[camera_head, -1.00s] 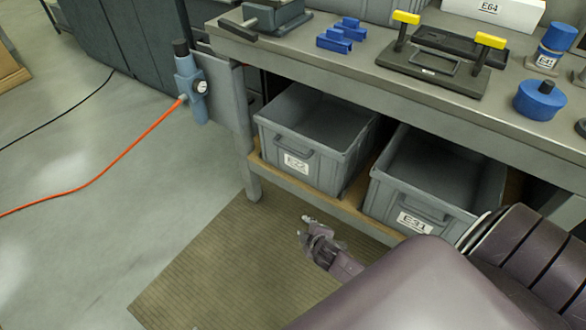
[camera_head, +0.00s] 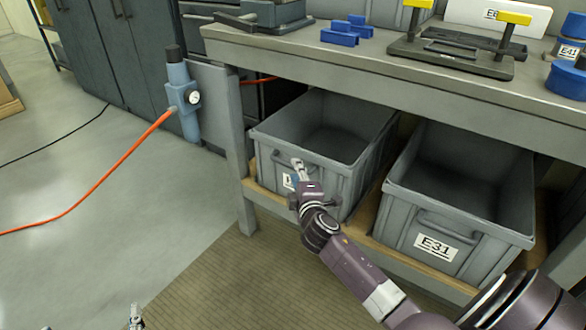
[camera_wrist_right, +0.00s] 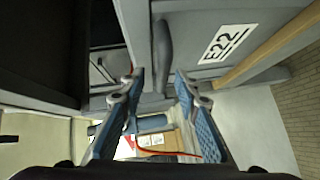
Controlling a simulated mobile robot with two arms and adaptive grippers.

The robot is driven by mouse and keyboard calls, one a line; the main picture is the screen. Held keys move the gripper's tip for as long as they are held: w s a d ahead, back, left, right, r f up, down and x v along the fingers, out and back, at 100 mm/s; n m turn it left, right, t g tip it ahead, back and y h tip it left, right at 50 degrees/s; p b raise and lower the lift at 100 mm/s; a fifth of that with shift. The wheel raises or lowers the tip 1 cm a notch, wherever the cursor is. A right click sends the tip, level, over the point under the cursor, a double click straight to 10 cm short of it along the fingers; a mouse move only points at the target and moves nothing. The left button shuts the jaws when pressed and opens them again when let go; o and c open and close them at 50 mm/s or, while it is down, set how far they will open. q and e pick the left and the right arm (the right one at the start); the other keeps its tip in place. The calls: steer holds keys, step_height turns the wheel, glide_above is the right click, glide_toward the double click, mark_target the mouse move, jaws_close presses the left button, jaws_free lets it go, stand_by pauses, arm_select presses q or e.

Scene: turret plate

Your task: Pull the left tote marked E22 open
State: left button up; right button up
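The left tote (camera_head: 345,172), a grey open bin, stands on the wooden shelf under the bench, its front about level with the shelf edge. Its handle (camera_wrist_right: 163,55) shows in the right wrist view beside the E22 label (camera_wrist_right: 228,43). In the head view, my right gripper (camera_head: 297,168) is at the tote's front and partly covers the label and handle. In the wrist view, my right gripper (camera_wrist_right: 160,76) is open, with the handle's end in line with the gap between its fingertips; I cannot tell if they touch. Only a tip of my left gripper (camera_head: 135,316) shows.
A second grey tote (camera_head: 402,215) marked E31 stands to the right on the same shelf. The bench leg and side panel (camera_head: 222,105) with a blue gauge device (camera_head: 183,95) are to the left. The floor mat (camera_head: 215,275) in front is clear.

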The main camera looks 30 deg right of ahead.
mark_target(291, 167)
steer(key=x, duration=0.2)
steer(key=b+x, duration=0.1)
steer(key=x, duration=0.1)
steer(key=shift+a+f, duration=0.1)
steer(key=shift+a, duration=0.3)
steer(key=shift+w, duration=0.4)
arm_select(q)
step_height(291, 167, up, 7)
steer(key=w+t+h, duration=0.1)
steer(key=t, duration=0.2)
steer(key=shift+w+d+t, duration=0.15)
steer(key=shift+w+t, duration=0.1)
steer(key=shift+t, duration=0.15)
steer(key=shift+d, duration=0.1)
arm_select(e)
steer(key=shift+d, duration=0.15)
jaws_close()
